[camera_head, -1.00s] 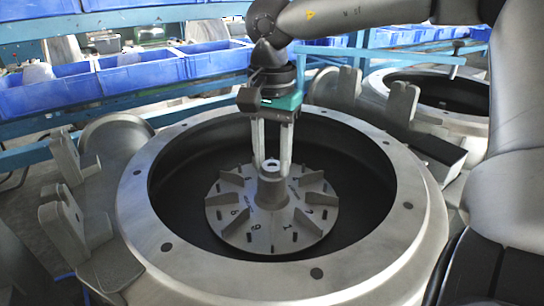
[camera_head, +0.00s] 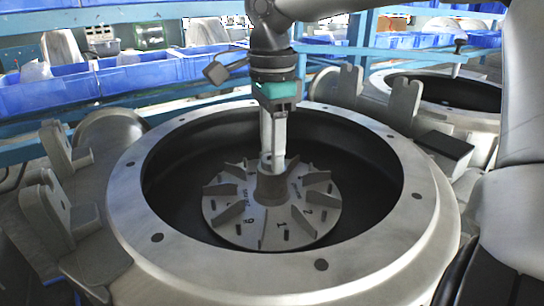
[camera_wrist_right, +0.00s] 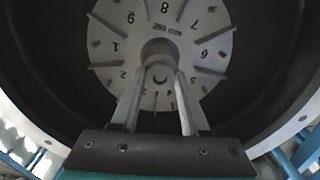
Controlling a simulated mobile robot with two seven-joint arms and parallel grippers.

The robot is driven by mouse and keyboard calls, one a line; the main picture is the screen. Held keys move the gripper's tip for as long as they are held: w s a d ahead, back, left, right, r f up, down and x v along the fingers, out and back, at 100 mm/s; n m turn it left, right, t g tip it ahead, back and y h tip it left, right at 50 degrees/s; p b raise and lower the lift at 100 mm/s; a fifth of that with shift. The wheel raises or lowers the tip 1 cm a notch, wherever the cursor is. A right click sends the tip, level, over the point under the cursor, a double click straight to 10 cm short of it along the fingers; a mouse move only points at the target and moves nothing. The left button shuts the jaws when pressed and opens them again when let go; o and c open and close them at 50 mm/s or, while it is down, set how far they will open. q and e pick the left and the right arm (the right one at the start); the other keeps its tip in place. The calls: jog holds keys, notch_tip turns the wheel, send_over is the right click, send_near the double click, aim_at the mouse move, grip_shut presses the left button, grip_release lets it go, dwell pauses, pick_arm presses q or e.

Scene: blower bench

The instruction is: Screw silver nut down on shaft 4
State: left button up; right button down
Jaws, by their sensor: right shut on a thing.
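My right gripper (camera_head: 272,160) points straight down over the hub (camera_head: 272,187) of the grey bladed wheel. Its fingers are shut on the silver nut (camera_head: 266,158) at the hub's top, and they hide most of it. In the wrist view the fingers reach in from below on both sides of the nut (camera_wrist_right: 159,75) at the wheel's centre. The bladed wheel (camera_head: 232,222) lies inside the round metal housing, with numbers around its face. The shaft is hidden under the nut and fingers. My left gripper is out of view.
The housing's wide bolted rim (camera_head: 165,262) surrounds a dark well (camera_head: 365,175). A second housing (camera_head: 445,105) stands at the back right. Blue bins (camera_head: 130,75) sit on a rack behind. Metal brackets (camera_head: 50,205) stand at the left.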

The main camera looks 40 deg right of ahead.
jog(key=m+b, duration=0.1)
jog(key=m, duration=0.3)
jog(key=shift+f+m+b, duration=0.1)
jog(key=shift+m+b, duration=0.2)
jog(key=shift+b, duration=0.05)
jog(key=m+b, duration=0.1)
jog(key=m, duration=0.2)
jog(key=shift+m, duration=0.4)
jog(key=m+b, duration=0.1)
jog(key=m, duration=0.4)
jog(key=shift+b, duration=0.4)
jog(key=m, duration=0.3)
jog(key=shift+b, duration=0.3)
jog(key=c, duration=0.7)
grip_release()
jog(key=shift+c, duration=0.2)
